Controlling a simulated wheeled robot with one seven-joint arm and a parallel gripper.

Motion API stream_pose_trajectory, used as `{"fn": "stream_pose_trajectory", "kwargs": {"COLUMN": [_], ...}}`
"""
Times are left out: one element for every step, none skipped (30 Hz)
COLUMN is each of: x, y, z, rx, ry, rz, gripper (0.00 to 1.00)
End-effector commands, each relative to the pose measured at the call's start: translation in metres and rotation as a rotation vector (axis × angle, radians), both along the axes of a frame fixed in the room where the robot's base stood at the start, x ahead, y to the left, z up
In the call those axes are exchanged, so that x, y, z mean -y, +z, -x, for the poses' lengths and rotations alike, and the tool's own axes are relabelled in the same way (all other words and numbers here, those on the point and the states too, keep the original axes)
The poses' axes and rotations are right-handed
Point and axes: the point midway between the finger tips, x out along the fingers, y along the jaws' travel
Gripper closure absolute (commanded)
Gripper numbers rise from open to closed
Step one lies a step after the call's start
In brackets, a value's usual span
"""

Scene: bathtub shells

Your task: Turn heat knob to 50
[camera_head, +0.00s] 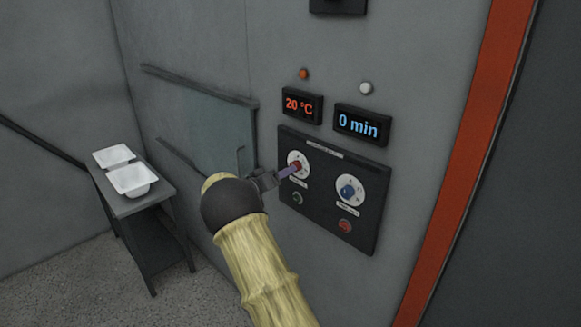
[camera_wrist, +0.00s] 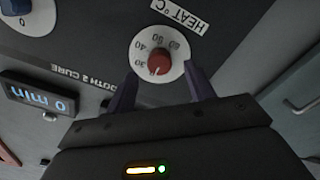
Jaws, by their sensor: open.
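The heat knob (camera_wrist: 159,63) is red on a round white dial marked with numbers, under a "HEAT °C" label, in the wrist view. It also shows in the head view (camera_head: 297,166) on the left of the dark control panel (camera_head: 358,221). The red display (camera_head: 299,105) above it reads 20 °C. My gripper (camera_wrist: 160,95) is open, with its two purple fingers on either side of the dial's near edge, pointing at the knob. The fingers look apart from the knob; the exact gap in depth cannot be told. In the head view the fingertips partly cover the dial.
A blue knob (camera_head: 347,192) sits right of the heat knob, with a small red button (camera_head: 345,225) below. A blue display (camera_head: 362,124) reads 0 min. A dark table (camera_head: 138,201) with two white trays stands at left. An orange-red strip (camera_head: 468,140) runs down the right.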

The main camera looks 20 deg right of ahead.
Motion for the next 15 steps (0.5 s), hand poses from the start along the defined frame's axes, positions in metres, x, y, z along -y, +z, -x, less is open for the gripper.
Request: {"fn": "stream_pose_trajectory", "kwargs": {"x": [0.010,0.014,0.020,0.024,0.027,0.030,0.032,0.033,0.035,0.036,0.036,0.036,0.036,0.036,0.036], "y": [0.002,0.002,0.002,0.002,0.002,0.001,0.001,0.001,0.001,0.001,0.000,0.000,0.000,0.000,0.000], "z": [-0.003,-0.004,-0.006,-0.008,-0.009,-0.010,-0.011,-0.011,-0.012,-0.012,-0.012,-0.012,-0.012,-0.012,-0.012], "rx": [-0.001,-0.001,0.000,0.000,0.000,-0.001,-0.001,-0.001,0.000,0.000,0.000,0.000,0.000,0.000,0.000], "ry": [-0.003,-0.003,-0.002,-0.003,-0.003,-0.002,-0.002,-0.002,-0.002,-0.002,-0.002,-0.002,-0.002,-0.002,-0.002], "rz": [0.001,0.001,0.002,0.001,0.001,0.001,0.001,0.001,0.001,0.001,0.001,0.001,0.001,0.001,0.000], "gripper": [0.46,0.46,0.46,0.46,0.46,0.46,0.46,0.46,0.46,0.46,0.46,0.46,0.46,0.46,0.46]}}
